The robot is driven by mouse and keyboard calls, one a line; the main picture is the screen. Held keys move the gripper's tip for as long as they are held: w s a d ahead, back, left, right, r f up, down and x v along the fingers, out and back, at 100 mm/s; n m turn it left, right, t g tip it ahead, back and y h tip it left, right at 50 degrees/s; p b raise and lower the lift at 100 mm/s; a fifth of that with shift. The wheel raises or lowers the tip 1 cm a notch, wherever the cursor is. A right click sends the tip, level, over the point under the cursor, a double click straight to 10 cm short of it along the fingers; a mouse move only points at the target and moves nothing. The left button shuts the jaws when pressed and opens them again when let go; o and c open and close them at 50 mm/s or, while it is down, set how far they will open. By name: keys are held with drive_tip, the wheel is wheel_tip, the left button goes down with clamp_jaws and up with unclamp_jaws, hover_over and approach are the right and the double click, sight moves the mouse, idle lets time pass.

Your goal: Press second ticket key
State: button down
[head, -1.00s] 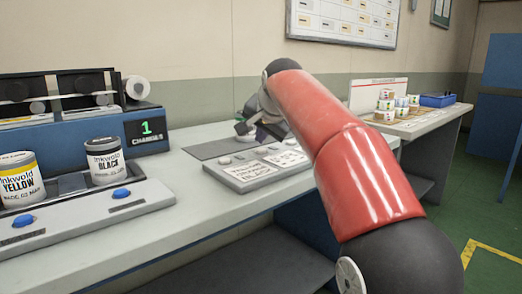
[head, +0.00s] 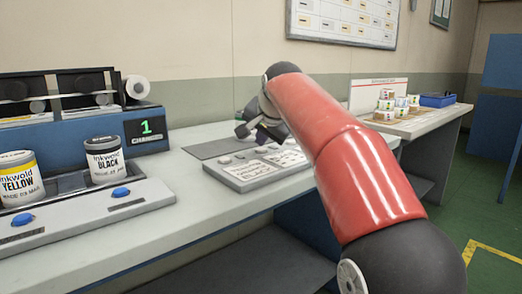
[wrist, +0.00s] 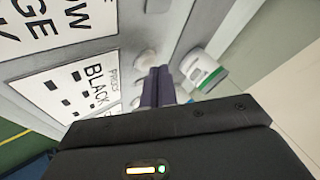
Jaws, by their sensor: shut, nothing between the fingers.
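The grey ticket panel (head: 232,180) lies on the bench, with a row of round pale keys along its back edge and white printed cards in front. One key (head: 225,160) shows at its left end. My gripper (head: 262,136) is over the back of the panel, partly hidden by my red arm. In the wrist view, its shut, empty dark fingers (wrist: 157,86) are among the pale keys. One key (wrist: 146,57) is just beyond them; others show partly beside them. The "BLACK" card (wrist: 84,85) is to the left. I cannot tell whether the fingertips touch a key.
A white cylinder with a green band (wrist: 204,72) is close to the fingers in the wrist view. Yellow (head: 20,178) and black (head: 104,160) ink cans stand at left, before the blue machine showing "1" (head: 146,126). Bench between is clear.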

sight(262, 150)
drive_tip(key=shift+f, duration=0.4)
idle(0.4)
drive_tip(key=shift+r, duration=0.1)
drive_tip(key=shift+r+p, duration=0.65)
drive_tip(key=shift+r, duration=0.05)
wheel_tip(262, 150, up, 5)
drive_tip(key=p, duration=0.5)
drive_tip(key=shift+r, duration=0.1)
idle(0.6)
